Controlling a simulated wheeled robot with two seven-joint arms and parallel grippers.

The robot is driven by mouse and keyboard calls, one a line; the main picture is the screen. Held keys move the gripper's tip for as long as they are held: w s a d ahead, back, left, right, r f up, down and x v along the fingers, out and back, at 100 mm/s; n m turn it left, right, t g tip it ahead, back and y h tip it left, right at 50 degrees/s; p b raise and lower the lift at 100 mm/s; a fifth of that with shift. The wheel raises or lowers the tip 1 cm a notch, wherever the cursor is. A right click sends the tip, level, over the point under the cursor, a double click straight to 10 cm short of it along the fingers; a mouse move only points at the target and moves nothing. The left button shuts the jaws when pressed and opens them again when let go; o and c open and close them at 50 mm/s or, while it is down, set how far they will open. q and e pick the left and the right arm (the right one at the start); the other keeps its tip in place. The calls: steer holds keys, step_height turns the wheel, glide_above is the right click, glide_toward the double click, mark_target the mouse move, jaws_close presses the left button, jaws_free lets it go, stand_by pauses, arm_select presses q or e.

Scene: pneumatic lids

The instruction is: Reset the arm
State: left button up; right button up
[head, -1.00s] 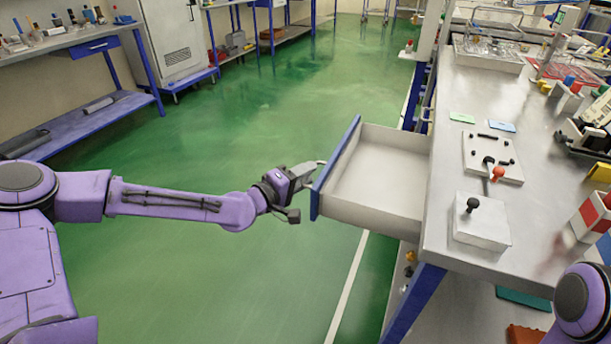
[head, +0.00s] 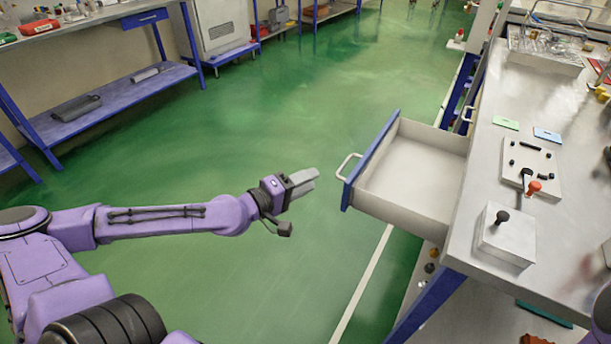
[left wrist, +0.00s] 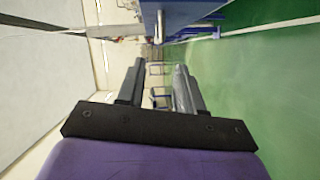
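My left gripper (head: 308,181) is out over the green floor, to the left of the open drawer. Its two fingers stand apart with nothing between them in the left wrist view (left wrist: 158,88), so it is open and empty. The drawer (head: 408,178) is pulled out of the metal workbench and looks empty inside. Its blue front (head: 369,160) faces my left gripper. The pale drawer handle (head: 345,165) is free, with a gap between it and the fingertips. My right gripper is not in view; only a bit of purple arm shows at the right edge.
The workbench (head: 490,125) carries a lever plate (head: 530,166), a white box with a black knob (head: 507,236), and green and blue cards. A side bench with a blue shelf (head: 110,105) stands at the far left. The floor between is clear.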

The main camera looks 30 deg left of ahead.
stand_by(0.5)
arm_select(q)
steer(key=s+f+n+g+y, duration=0.2)
steer(key=s+f+g+y, duration=0.15)
steer(key=f, duration=0.55)
steer(key=s+f+n+g+y, duration=0.1)
steer(key=s+f+g+y, duration=0.2)
steer(key=s+f, duration=0.35)
steer(key=s+a+f+m+g+y, duration=0.2)
steer(key=s+f, duration=0.4)
steer(key=s, duration=0.3)
steer(key=s+a+f+m+g+y+p, duration=0.1)
steer(key=s+f+m+g, duration=0.3)
steer(key=s, duration=0.5)
step_height(320, 180, down, 2)
steer(key=shift+s+a+f+m+y, duration=0.1)
steer(key=shift+s+a+m+y, duration=0.35)
steer(key=shift+a+m, duration=0.2)
